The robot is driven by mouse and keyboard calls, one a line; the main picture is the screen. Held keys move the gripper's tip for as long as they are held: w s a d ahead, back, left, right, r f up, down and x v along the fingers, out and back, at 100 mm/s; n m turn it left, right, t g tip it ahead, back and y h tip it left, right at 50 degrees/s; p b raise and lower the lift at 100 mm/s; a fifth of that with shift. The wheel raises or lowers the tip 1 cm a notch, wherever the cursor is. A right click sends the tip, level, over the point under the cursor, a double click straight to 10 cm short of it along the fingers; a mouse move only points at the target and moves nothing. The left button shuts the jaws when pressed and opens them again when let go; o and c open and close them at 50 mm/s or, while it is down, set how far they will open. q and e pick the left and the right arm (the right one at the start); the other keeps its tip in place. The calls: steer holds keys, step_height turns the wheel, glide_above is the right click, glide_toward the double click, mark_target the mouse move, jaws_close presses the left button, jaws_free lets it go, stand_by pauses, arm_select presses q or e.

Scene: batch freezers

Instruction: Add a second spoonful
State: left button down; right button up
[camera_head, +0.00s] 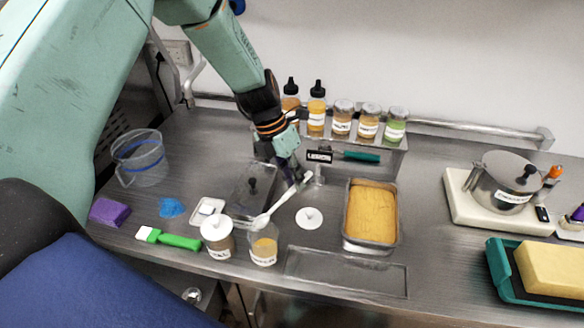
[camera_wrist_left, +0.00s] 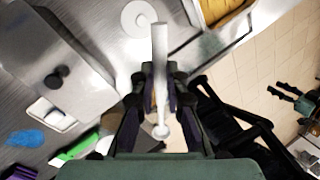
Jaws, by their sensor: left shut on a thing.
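My left gripper (camera_head: 296,182) is shut on a white spoon (camera_head: 285,202), which also shows between the fingers in the left wrist view (camera_wrist_left: 160,55). The spoon slants down to the left in the head view. Its bowl end is at or just above the mouth of a small clear jar (camera_head: 264,256) with yellowish contents and a white label. I cannot tell whether it touches the rim or what the bowl holds. A jar with a white knobbed lid (camera_head: 217,237) stands just left of it. A loose round white lid (camera_head: 310,217) lies to the right.
A grey lidded box (camera_head: 252,184) stands behind the jars, and a metal pan of yellow food (camera_head: 371,212) to the right. A rack holds several bottles and jars (camera_head: 342,118). A green brush (camera_head: 170,238), purple block (camera_head: 109,211) and clear jug (camera_head: 140,160) are at left.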

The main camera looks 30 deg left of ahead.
arm_select(q)
steer(key=shift+s+d+r+y, duration=0.1)
steer(key=shift+d+r+y, duration=0.1)
steer(key=shift+y, duration=0.2)
steer(key=shift+d+y, duration=0.1)
steer(key=shift+y, duration=0.4)
steer(key=shift+s+d+t+y, duration=0.1)
steer(key=shift+d+t+y, duration=0.3)
steer(key=shift+y, duration=0.3)
steer(key=shift+r, duration=0.9)
steer(key=shift+a+r, duration=0.25)
arm_select(e)
steer(key=shift+r, duration=0.4)
arm_select(q)
steer(key=shift+d+r, duration=0.1)
steer(key=shift+d, duration=0.2)
arm_select(e)
steer(key=shift+d, duration=0.15)
arm_select(q)
steer(key=shift+a, duration=0.25)
arm_select(e)
steer(key=shift+a+f, duration=0.1)
steer(key=shift+a, duration=0.1)
